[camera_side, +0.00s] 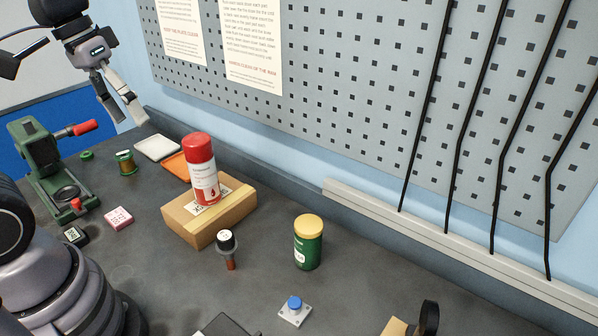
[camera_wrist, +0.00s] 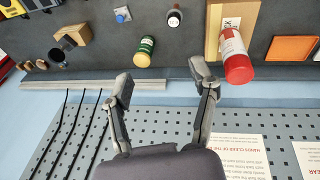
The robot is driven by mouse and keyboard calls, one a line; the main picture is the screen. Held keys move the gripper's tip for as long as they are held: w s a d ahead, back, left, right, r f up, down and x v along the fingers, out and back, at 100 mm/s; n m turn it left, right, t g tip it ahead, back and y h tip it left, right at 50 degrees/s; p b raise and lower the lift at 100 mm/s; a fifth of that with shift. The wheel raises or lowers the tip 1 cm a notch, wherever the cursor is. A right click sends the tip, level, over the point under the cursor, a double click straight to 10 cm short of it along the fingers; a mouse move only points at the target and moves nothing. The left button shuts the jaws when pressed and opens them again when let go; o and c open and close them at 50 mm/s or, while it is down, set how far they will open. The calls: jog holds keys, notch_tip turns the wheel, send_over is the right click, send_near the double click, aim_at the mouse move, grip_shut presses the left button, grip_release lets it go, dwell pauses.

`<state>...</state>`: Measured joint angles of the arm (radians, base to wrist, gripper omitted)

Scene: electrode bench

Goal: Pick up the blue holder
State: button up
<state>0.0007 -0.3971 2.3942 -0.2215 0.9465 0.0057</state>
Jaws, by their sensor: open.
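The likely blue holder (camera_side: 294,303) is a small blue round knob on a white square plate, standing on the bench near the bottom middle of the side view. It also shows small at the top of the wrist view (camera_wrist: 122,15). My gripper (camera_side: 127,112) is at the upper left of the side view, raised above the bench and far from the blue piece. In the wrist view, its two fingers (camera_wrist: 161,77) are spread apart with nothing between them.
A red bottle (camera_side: 203,171) stands on a cardboard box (camera_side: 180,222). A green jar with a yellow lid (camera_side: 308,243) and a black-capped brown piece (camera_side: 228,247) stand near the blue piece. A green press (camera_side: 48,165) is at left. A pegboard (camera_side: 370,110) backs the bench.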

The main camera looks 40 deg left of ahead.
jog(key=w+d+f+n+g+h, duration=0.35)
jog(key=w+f, duration=0.25)
jog(key=f, duration=0.2)
jog(key=w+d+f+n+g+h, duration=0.2)
jog(key=w+d+f+g+h, duration=0.1)
jog(key=w+d+f, duration=0.3)
notch_tip(320, 180, down, 12)
jog(key=d+n+h, duration=0.3)
jog(key=n, duration=0.1)
jog(key=n+h, duration=0.1)
jog(key=n, duration=0.3)
send_near(295, 305)
jog(key=f, duration=0.1)
jog(key=d+f, duration=0.1)
jog(key=shift+s+d+f, duration=0.1)
jog(key=shift+d+f, duration=0.15)
jog(key=shift+s+d+f+h, duration=0.1)
jog(key=shift+d+f+h, duration=0.15)
jog(key=x, duration=0.7)
jog(key=shift+r, duration=0.15)
jog(key=shift+c, duration=0.3)
grip_shut()
